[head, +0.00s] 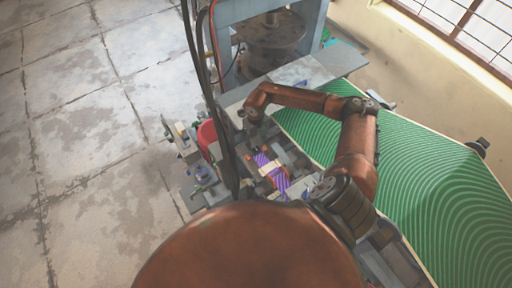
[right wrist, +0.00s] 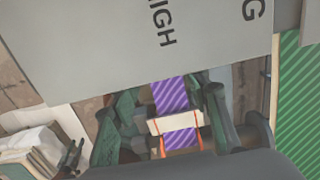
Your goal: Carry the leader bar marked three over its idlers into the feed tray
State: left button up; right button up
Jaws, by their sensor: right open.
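A cream bar (right wrist: 175,122) with orange cords at its ends lies across a purple striped strip (right wrist: 170,95) in the right wrist view. The bar (head: 269,168) and strip (head: 281,182) also show in the head view, at the middle of the press. I cannot read any number on the bar. My right gripper (right wrist: 166,98) is open, with its dark green fingers on either side of the strip and bar in the picture; contact is not clear. My left gripper is not in view. I cannot make out the feed tray or the idlers for certain.
A grey plate (right wrist: 130,45) with large lettering spans the top of the right wrist view. A green striped sheet (head: 430,185) slopes along the right. A blue-grey press frame (head: 228,12) stands at the back. Bare concrete floor (head: 85,130) is clear on the left.

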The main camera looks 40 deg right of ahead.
aim_at(256, 149)
notch_tip(256, 149, up, 7)
jog(key=b, duration=0.1)
jog(key=shift+f, duration=0.1)
dwell(0.3)
notch_tip(256, 149, down, 12)
jog(key=shift+r+p, duration=0.1)
jog(key=shift+p, duration=1.05)
jog(key=shift+r, duration=0.1)
notch_tip(256, 149, up, 2)
jog(key=shift+r+b, duration=0.1)
jog(key=shift+b, duration=0.2)
jog(key=shift+s+a+r, duration=0.15)
jog(key=shift+r, duration=0.35)
